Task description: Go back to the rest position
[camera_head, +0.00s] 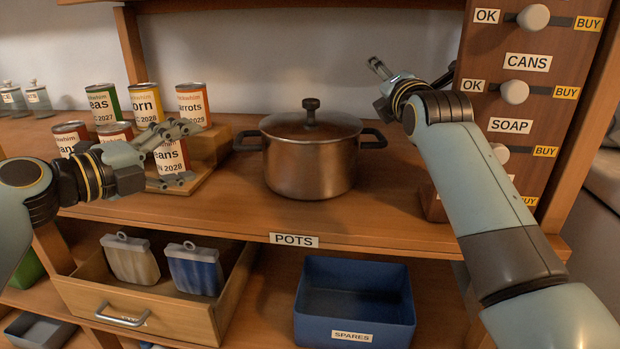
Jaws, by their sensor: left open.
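My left gripper (188,154) comes in from the left, open, its fingers spread in front of the cans at the left of the shelf. It overlaps a beans can (171,157) in the picture; I cannot tell whether they touch. No object shows held in it. My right gripper (384,84) is raised behind the pot's right side, near the panel with knobs. Its forearm partly hides it, and I cannot tell whether it is open or shut.
A lidded copper pot (308,166) stands mid-shelf. Cans stand on a stepped wooden rack (208,144). Below are an open drawer (170,312) with two containers and an empty-looking blue bin (355,310). The knob panel (530,120) is at the right. Shelf room around the pot is clear.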

